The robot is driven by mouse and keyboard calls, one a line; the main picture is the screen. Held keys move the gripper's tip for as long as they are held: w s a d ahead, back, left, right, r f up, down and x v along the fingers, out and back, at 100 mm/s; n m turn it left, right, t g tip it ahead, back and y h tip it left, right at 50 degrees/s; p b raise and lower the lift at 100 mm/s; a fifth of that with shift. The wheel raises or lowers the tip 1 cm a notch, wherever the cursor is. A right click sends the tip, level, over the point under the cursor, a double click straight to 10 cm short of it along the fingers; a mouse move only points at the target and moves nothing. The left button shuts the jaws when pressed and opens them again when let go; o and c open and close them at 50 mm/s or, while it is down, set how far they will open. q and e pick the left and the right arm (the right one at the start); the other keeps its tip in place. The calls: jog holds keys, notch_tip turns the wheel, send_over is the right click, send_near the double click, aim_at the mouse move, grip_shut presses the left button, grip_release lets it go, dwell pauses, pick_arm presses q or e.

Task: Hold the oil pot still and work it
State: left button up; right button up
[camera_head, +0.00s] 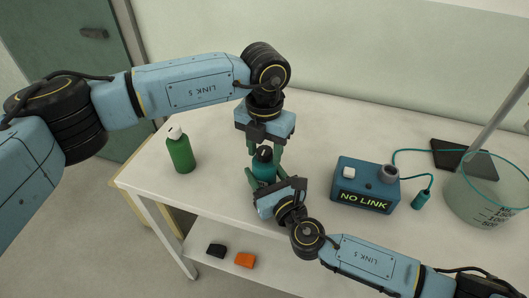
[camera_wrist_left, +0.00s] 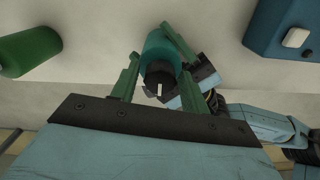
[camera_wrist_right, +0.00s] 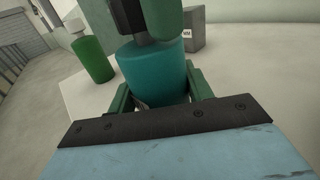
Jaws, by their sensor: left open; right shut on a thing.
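The oil pot is a teal cylinder (camera_head: 264,170) with a black top bearing a white mark. It stands upright on the white table; its top faces the left wrist view (camera_wrist_left: 159,77). My right gripper (camera_head: 267,180) is shut around the pot's body from the front, and the teal body shows between its fingers in the right wrist view (camera_wrist_right: 152,75). My left gripper (camera_head: 264,150) is open above the pot, pointing down, with a finger on either side of the black top. I cannot tell whether these fingers touch it.
A green bottle (camera_head: 180,152) with a white cap stands to the left. A blue box (camera_head: 366,184) reading "NO LINK" stands to the right, cabled to a small teal probe (camera_head: 421,199).

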pick_arm(q)
jog(key=m, duration=1)
